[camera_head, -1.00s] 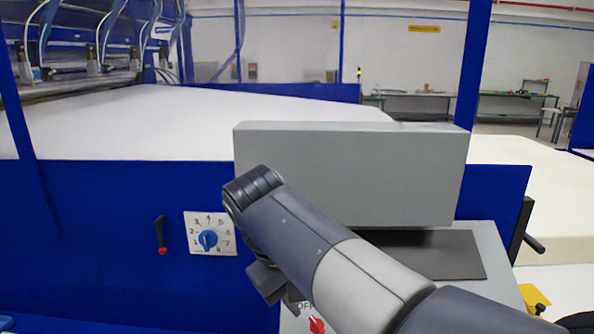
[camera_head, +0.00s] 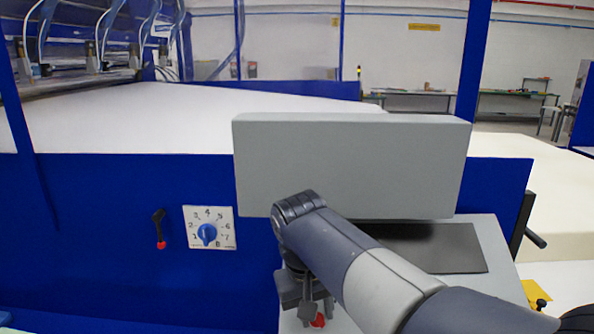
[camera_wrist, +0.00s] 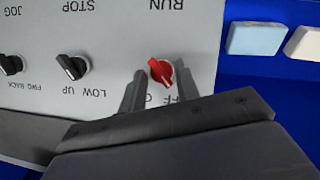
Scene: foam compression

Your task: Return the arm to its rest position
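My gripper (camera_head: 307,311) hangs below the end of my arm, over the grey control panel (camera_head: 495,262) in the head view. In the wrist view my gripper (camera_wrist: 159,74) has its two dark fingers apart, one on each side of a red knob (camera_wrist: 161,71). Gaps show between the fingers and the knob, and nothing is held. The red knob (camera_head: 318,320) is partly hidden behind the gripper in the head view. I cannot tell how high the fingertips are above the panel.
A large grey box (camera_head: 350,165) stands just behind my arm. Left are a dial (camera_head: 207,233) and a red-tipped lever (camera_head: 160,230) on a blue wall. The wrist view shows two black knobs (camera_wrist: 72,66) (camera_wrist: 10,64) and a pale blue button (camera_wrist: 256,39).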

